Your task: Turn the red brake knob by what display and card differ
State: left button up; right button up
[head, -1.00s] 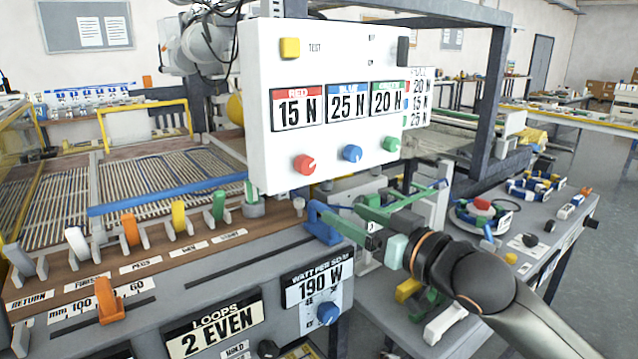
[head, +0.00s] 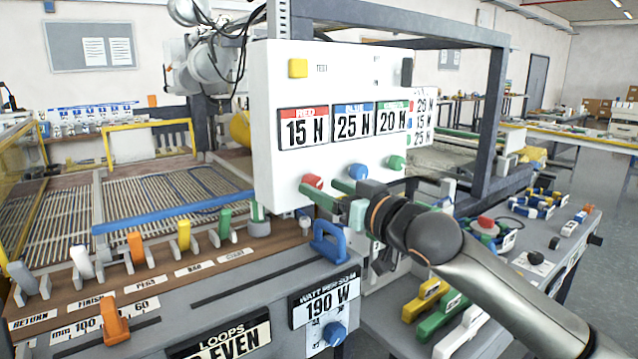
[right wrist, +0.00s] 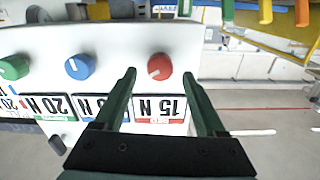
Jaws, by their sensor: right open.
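The white control box (head: 275,165) shows red 15 N, blue 25 N and green 20 N on its displays (head: 343,124). The card (head: 424,118) at its right edge reads 20 N, 15 N and 25 N from top to bottom. The red knob (head: 312,181) is the leftmost of three, beside the blue knob (head: 358,171) and green knob (head: 396,162). My right gripper (head: 322,189) is open at the red knob. In the right wrist view the red knob (right wrist: 160,66) lies between the fingertips, with gaps on both sides. My left gripper is out of view.
A blue handle (head: 330,243) and the 190 W panel (head: 325,293) are below the box. The blue and green knobs are close to my right arm. A yellow button (head: 298,68) is above the displays. Coloured blocks (head: 440,310) lie at lower right.

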aim_at(312, 184)
jog(key=shift+x, duration=1.3)
grip_shut()
